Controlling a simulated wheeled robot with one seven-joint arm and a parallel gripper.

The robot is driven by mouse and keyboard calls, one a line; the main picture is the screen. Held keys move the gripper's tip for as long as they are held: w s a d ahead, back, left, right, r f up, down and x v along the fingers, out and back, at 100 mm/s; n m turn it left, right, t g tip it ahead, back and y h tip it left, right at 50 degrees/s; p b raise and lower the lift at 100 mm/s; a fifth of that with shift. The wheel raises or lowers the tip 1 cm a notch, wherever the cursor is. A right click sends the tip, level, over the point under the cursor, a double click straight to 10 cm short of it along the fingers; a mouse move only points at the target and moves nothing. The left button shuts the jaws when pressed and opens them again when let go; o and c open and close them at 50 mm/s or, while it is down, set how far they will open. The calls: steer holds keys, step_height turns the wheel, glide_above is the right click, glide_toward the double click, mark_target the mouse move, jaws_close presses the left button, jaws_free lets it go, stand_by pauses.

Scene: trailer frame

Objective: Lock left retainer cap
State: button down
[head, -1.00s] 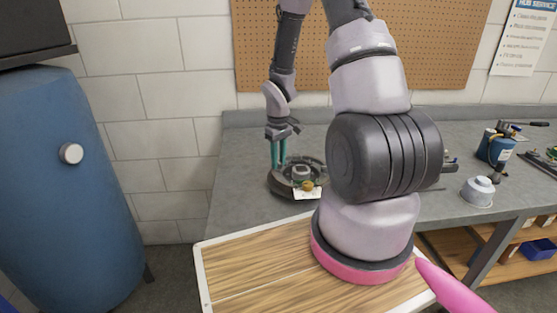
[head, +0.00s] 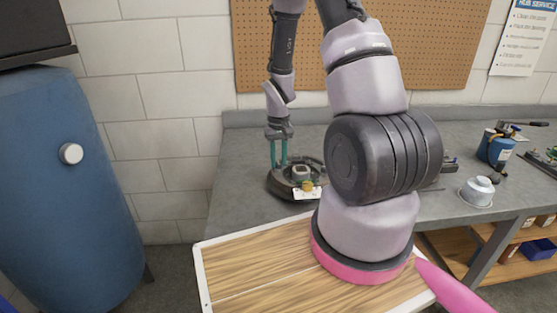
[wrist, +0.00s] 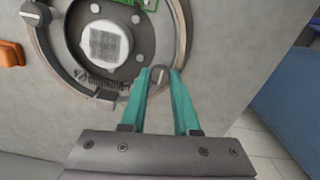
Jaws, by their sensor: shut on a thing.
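A round dark brake assembly (head: 282,189) lies on the grey bench, with a pale square-topped hub (wrist: 106,42) at its centre. My gripper (head: 279,166) points down at its left rim in the head view. In the wrist view its teal fingers (wrist: 160,78) are closed on a small round grey retainer cap (wrist: 160,74) with a slot or bar across its face, at the rim. A coil spring (wrist: 98,82) lies beside it. A second grey cap-like knob (wrist: 35,14) sits at the upper left. Whether the held cap is turned to lock cannot be told.
An orange piece (wrist: 11,53) lies left of the assembly in the wrist view. A white tag (head: 307,194) hangs at its front. The bench left of the assembly is clear.

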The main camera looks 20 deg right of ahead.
mark_target(278, 163)
steer(key=shift+w, duration=0.1)
steer(key=c, duration=0.6)
jaws_free()
steer(key=shift+c, duration=0.2)
step_height(278, 163, up, 11)
